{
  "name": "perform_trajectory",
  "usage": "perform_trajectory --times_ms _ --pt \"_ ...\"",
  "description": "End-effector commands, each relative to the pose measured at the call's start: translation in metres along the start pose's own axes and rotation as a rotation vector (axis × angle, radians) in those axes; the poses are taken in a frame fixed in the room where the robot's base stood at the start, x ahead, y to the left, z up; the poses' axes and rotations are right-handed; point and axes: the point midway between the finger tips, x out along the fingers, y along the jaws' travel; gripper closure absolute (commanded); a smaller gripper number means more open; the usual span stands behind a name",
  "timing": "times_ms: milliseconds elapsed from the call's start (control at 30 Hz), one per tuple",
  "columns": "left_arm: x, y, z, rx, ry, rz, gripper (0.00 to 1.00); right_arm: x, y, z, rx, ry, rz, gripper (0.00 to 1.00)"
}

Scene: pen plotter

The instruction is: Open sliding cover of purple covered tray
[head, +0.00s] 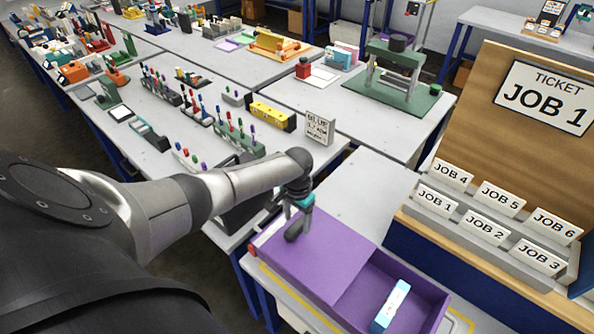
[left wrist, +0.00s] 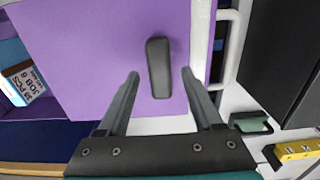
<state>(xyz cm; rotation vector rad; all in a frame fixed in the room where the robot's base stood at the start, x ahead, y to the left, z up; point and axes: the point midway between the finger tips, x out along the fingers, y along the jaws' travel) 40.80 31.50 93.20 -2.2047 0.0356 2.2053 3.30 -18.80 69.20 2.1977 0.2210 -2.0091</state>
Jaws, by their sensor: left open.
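The purple covered tray (head: 412,278) stands on the near table in the head view. Its flat purple sliding cover (head: 335,262) lies over the left part, and the right part is uncovered. A light blue and white box (head: 390,306) lies in the uncovered part; it also shows in the left wrist view (left wrist: 24,84). A dark handle (left wrist: 158,68) stands on the cover. My left gripper (head: 298,212) is open over the cover at the handle. In the left wrist view, its fingers (left wrist: 160,78) appear on either side of the handle, apart from it. My right gripper is not in view.
A rack of JOB tickets (head: 486,226) and a JOB 1 board (head: 541,98) stand to the right. A small sign (head: 319,129) and yellow block (head: 272,115) are behind the arm. Table behind the tray (head: 375,185) is clear.

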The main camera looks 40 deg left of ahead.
Motion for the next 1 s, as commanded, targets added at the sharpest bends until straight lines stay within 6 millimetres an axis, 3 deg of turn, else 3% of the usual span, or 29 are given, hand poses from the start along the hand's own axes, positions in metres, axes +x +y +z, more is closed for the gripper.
perform_trajectory --times_ms 600,800,1000 --pt "-0.118 -0.001 0.0 0.001 0.004 -0.002 0.32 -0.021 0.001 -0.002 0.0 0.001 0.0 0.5" --pt "-0.135 -0.001 0.0 0.0 0.002 -0.002 0.32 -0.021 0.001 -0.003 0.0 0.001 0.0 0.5" --pt "-0.137 0.0 0.0 -0.001 0.001 -0.002 0.32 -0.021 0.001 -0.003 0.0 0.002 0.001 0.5"
